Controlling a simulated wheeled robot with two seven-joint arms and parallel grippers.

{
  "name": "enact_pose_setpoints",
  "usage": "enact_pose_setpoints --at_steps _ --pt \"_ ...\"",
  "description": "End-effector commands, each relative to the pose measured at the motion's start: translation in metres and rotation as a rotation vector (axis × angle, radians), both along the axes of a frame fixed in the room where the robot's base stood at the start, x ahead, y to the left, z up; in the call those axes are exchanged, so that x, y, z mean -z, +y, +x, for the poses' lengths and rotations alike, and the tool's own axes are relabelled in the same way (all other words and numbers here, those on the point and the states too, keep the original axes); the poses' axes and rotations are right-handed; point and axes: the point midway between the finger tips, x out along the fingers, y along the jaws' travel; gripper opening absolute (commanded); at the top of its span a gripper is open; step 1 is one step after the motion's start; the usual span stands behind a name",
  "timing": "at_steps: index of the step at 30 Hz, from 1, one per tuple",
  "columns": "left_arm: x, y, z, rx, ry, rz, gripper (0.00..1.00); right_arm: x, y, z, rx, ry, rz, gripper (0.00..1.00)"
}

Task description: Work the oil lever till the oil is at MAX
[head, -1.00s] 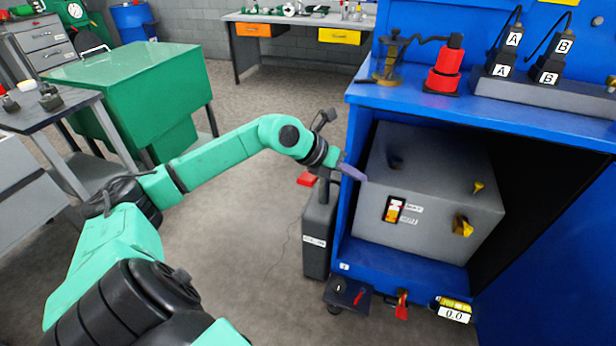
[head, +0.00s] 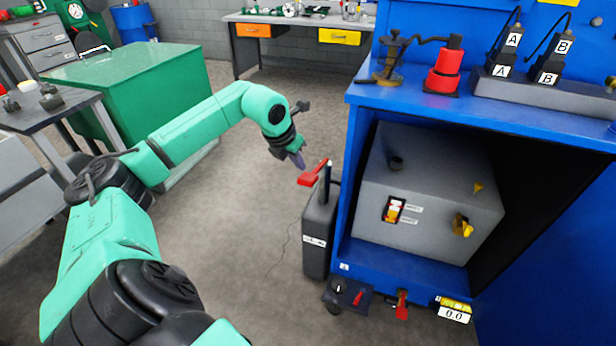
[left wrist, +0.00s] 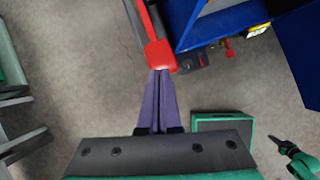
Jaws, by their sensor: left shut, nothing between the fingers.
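The likely oil lever (head: 311,179) is red with a flat paddle end, on a dark post above a narrow grey box (head: 318,240) beside the blue cabinet; it also shows in the left wrist view (left wrist: 160,55). My left gripper (head: 299,163), its purple fingers shut and empty, is just above and left of the paddle. In the left wrist view the fingertips (left wrist: 159,72) are right at the paddle's near edge; I cannot tell if they touch. A small gauge (head: 393,210) with red, white and yellow is on the grey tank; its labels are too small to read. My right gripper is not in view.
The blue cabinet (head: 348,200) stands close right of the lever, holding the grey tank (head: 430,170). Small red-handled parts (head: 402,305) and a 0.0 readout (head: 454,314) sit at its lower front. A green cabinet (head: 130,85) stands left. Floor between is clear.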

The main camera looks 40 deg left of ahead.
Motion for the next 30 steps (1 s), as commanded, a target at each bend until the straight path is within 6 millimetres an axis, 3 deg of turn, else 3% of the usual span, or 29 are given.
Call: enact_pose_setpoints --at_steps 9,23,30 --pt "0.041 0.0 0.019 0.001 0.0 -0.003 0.0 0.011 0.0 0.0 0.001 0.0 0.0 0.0" --pt "0.047 0.001 0.022 0.001 0.001 -0.001 0.0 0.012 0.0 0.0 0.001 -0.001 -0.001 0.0" --pt "0.074 0.001 0.022 0.001 0.003 -0.001 0.0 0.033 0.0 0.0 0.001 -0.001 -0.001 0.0"
